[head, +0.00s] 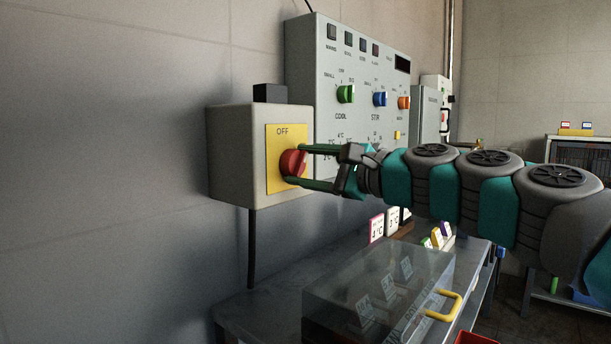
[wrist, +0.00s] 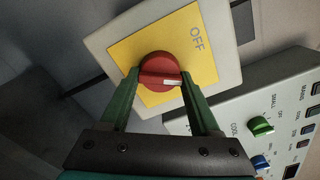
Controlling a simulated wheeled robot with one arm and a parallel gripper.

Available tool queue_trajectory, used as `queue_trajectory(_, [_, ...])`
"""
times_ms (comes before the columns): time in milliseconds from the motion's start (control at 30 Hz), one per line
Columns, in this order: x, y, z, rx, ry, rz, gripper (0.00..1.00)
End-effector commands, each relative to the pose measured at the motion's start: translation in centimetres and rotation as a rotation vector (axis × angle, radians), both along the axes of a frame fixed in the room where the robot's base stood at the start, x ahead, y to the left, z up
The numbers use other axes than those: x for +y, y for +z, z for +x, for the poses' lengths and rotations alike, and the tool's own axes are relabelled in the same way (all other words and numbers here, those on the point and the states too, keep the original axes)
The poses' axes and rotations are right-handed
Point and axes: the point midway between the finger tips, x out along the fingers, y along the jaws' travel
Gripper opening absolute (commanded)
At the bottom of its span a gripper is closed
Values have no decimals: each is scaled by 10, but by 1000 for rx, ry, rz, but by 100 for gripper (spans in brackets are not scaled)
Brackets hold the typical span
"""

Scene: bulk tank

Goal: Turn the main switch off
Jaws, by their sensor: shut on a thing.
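The main switch is a red rotary knob (head: 292,163) on a yellow plate (head: 274,146) marked OFF, on the front of a grey box (head: 237,150) on the wall. In the wrist view the red knob (wrist: 160,72) shows a white pointer mark on its grip bar. The mark is at the lower right, turned away from the OFF label (wrist: 197,38). My gripper (head: 303,165) has its two green fingers on either side of the knob and is shut on it. In the wrist view my gripper (wrist: 158,88) also straddles the knob. Any lower label is hidden.
A grey control panel (head: 318,62) with a green knob (head: 346,94), a blue knob (head: 380,99) and an orange knob (head: 404,103) is right of the box. Below is a bench (head: 262,310) with a clear-lidded case (head: 350,290) with a yellow handle (head: 445,305).

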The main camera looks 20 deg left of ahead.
Motion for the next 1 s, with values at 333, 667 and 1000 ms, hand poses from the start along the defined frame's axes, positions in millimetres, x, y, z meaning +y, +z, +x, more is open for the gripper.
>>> queue_trajectory(333, [1, -4, 0, -283, 1, -119, 7])
queue_trajectory(667, [0, -1, -1, -457, 3, -190, 7])
queue_trajectory(1000, [1, 0, -1, -515, 4, -215, 7])
